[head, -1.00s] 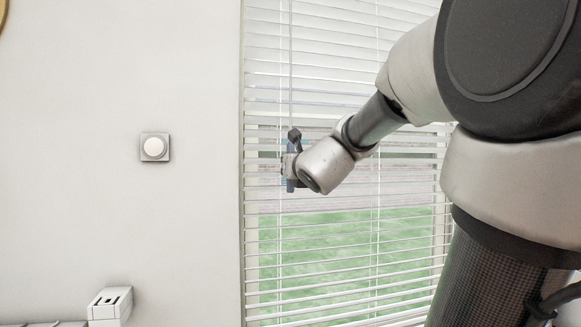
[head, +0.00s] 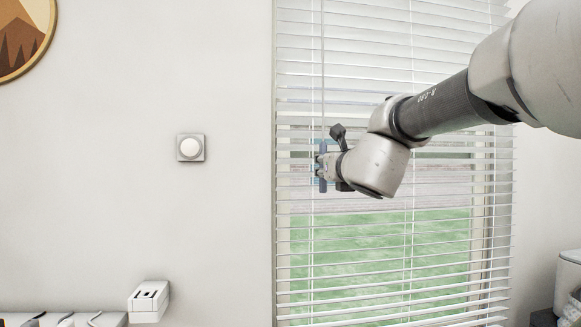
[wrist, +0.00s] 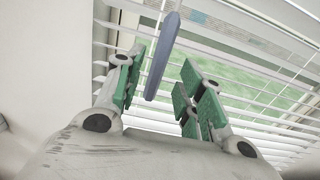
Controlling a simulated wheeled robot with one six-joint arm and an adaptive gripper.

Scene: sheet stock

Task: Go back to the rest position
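My gripper (head: 326,166) is at the left part of the window blind (head: 400,240) in the head view. In the wrist view its two green-padded fingers (wrist: 158,95) stand apart, so it is open. A blue-grey wand handle (wrist: 163,55) hangs between the fingers, with gaps visible on both sides. The handle also shows as a blue upright piece (head: 322,178) at the gripper in the head view, below a thin hanging rod. The blind's slats are tilted partly open, and green ground shows through them.
A square plate with a round white knob (head: 190,148) is on the wall left of the window. A white box-like object (head: 149,302) is at the lower left, beside a grey surface. A round framed picture (head: 22,40) hangs at upper left. A white object (head: 570,275) stands at lower right.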

